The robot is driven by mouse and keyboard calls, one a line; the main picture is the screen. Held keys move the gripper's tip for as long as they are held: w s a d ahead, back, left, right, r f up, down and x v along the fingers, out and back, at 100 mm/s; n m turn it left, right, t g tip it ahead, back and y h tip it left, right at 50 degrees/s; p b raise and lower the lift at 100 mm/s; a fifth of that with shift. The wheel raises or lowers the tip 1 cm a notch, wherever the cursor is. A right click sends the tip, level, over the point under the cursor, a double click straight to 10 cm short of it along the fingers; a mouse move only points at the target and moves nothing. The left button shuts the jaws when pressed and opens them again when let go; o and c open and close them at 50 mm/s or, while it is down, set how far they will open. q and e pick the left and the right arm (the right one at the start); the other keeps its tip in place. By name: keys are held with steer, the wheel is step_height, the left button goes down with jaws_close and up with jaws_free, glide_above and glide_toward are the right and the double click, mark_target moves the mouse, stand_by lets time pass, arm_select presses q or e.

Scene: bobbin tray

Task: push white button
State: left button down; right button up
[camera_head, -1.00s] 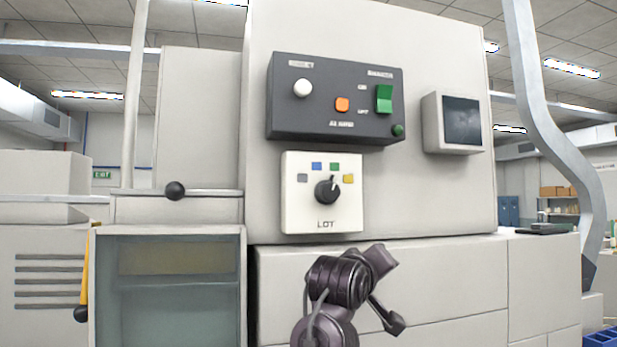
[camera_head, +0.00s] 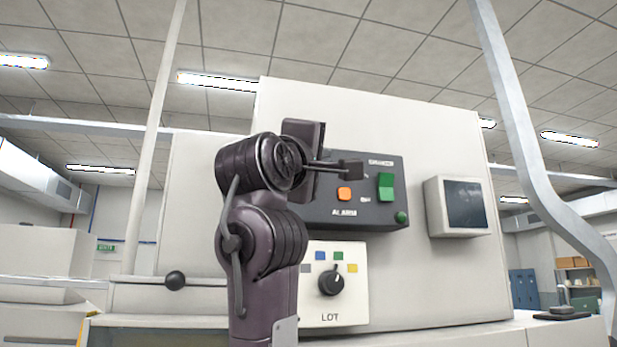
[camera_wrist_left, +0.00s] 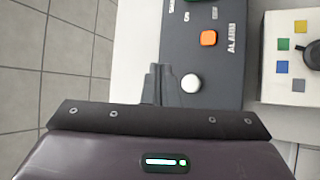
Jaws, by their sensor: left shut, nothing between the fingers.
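The white button (camera_wrist_left: 191,83) sits on the dark grey control panel (camera_wrist_left: 200,60) in the left wrist view. In the head view the button is hidden behind my left arm, while the right part of the panel (camera_head: 370,213) shows. My left gripper (camera_wrist_left: 165,78) is shut and empty; its fingers lie just left of the button in the wrist view. I cannot tell how far the fingertips are from the panel. My right gripper is not in view.
An orange button (camera_head: 344,194), a green switch (camera_head: 386,186) and a green round knob (camera_head: 401,217) share the panel. Below is a white LOT plate (camera_head: 350,300) with a black dial (camera_head: 331,282). A small screen box (camera_head: 435,207) stands out at the right.

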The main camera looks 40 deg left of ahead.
arm_select(q)
steer(key=shift+a+r, duration=0.1)
stand_by(0.3)
steer(key=w+a+p, duration=0.1)
steer(key=w+a, duration=0.4)
steer(key=a, duration=0.1)
steer(key=shift+w+a, duration=0.25)
steer(key=shift+w, duration=0.1)
steer(key=shift+a, duration=0.15)
stand_by(1.9)
steer(key=shift+w+a, duration=0.2)
steer(key=shift+w, duration=0.05)
